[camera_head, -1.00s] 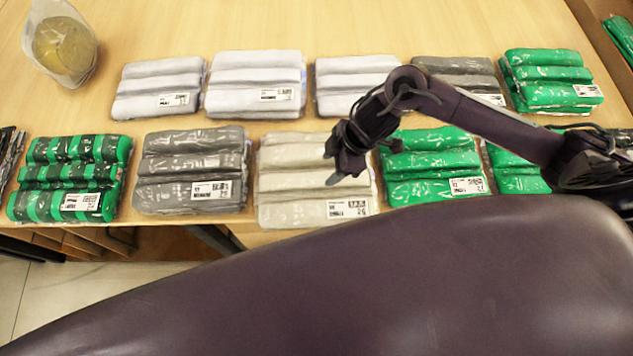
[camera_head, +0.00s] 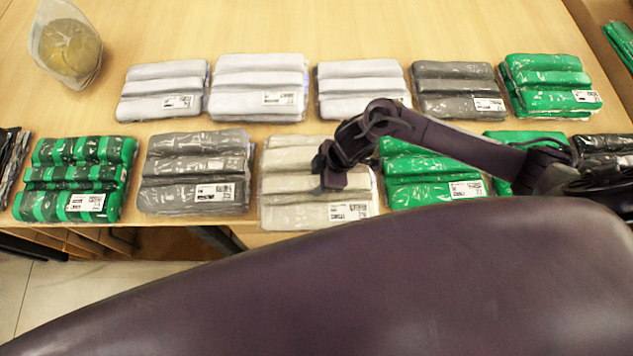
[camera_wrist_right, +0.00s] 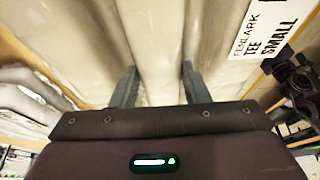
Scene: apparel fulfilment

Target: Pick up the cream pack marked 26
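The cream pack (camera_head: 287,185) lies in the front row, a folded garment in clear wrap with a white label on its near right part. No 26 is legible on it. My right gripper (camera_head: 328,188) is over the right half of this pack, pointing down and hiding part of it. In the right wrist view the cream pack (camera_wrist_right: 150,40) fills the middle, and its label reads Fenlark Tee Small. The right fingers (camera_wrist_right: 158,88) are apart, with a cream fold between them; contact cannot be told. My left gripper is out of view.
A grey pack (camera_head: 193,168) lies left of the cream one and a green pack (camera_head: 425,165) close on its right. White packs (camera_head: 260,85) lie behind. A bagged round item (camera_head: 70,45) stands far left. My own arm link covers the foreground.

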